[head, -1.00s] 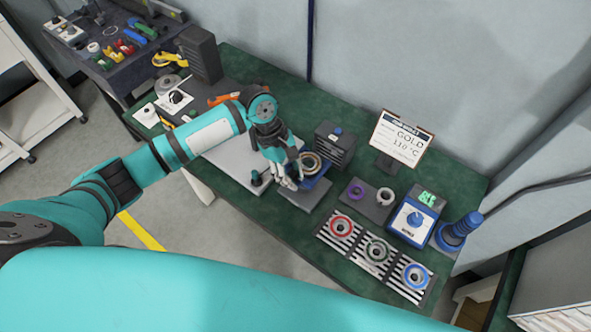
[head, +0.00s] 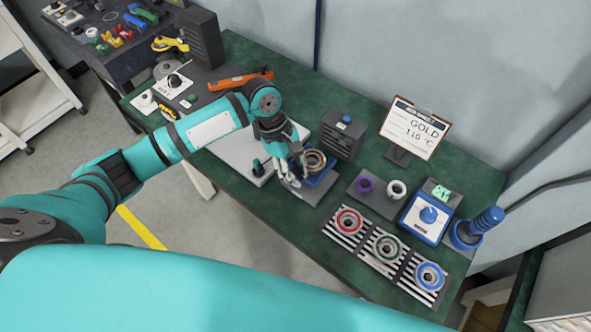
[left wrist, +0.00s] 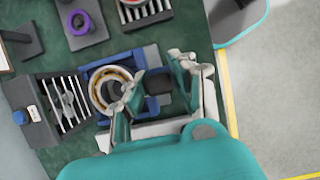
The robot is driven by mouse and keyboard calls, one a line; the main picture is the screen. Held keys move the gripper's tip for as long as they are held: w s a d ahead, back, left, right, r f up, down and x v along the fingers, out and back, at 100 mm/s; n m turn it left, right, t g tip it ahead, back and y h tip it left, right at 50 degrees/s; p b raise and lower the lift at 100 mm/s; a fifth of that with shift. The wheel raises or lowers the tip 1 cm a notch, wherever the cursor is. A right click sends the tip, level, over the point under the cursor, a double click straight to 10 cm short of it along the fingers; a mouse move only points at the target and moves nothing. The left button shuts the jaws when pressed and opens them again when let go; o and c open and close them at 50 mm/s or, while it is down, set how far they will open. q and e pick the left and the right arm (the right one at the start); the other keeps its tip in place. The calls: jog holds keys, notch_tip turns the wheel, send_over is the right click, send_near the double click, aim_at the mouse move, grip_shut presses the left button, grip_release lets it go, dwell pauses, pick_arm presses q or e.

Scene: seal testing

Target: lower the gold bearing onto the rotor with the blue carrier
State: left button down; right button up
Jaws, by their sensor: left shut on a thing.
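The gold bearing (head: 315,160) is a ring with a gold-brown band, lying flat in the blue carrier (head: 321,179). In the left wrist view the bearing (left wrist: 106,90) sits between the blue arms of the carrier (left wrist: 128,57). My left gripper (head: 294,178) is shut on the carrier at its near side, with a dark block between the fingers (left wrist: 157,84), beside the bearing. One finger covers part of the bearing's rim. I cannot tell whether the carrier is lifted. A blue stepped post (head: 484,222) at the right end may be the rotor; I cannot be sure. My right gripper is out of view.
A dark slatted box (head: 342,138) stands close behind the carrier. A purple ring (head: 366,184) and a pale ring (head: 396,188) lie to the right. Red, green and blue bearings lie on striped trays (head: 367,246) in front. A blue dial box (head: 425,218) and a GOLD sign (head: 415,130) stand further right.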

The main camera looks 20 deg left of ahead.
pick_arm(q)
jog(key=shift+f, duration=1.4)
jog(key=shift+f+b, duration=0.35)
jog(key=shift+f, duration=0.7)
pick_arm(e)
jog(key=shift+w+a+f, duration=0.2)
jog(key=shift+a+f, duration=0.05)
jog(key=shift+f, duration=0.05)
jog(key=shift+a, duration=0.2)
pick_arm(q)
jog(key=shift+f, duration=0.65)
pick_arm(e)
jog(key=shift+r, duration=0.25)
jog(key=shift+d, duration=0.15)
pick_arm(q)
jog(key=shift+p, duration=0.3)
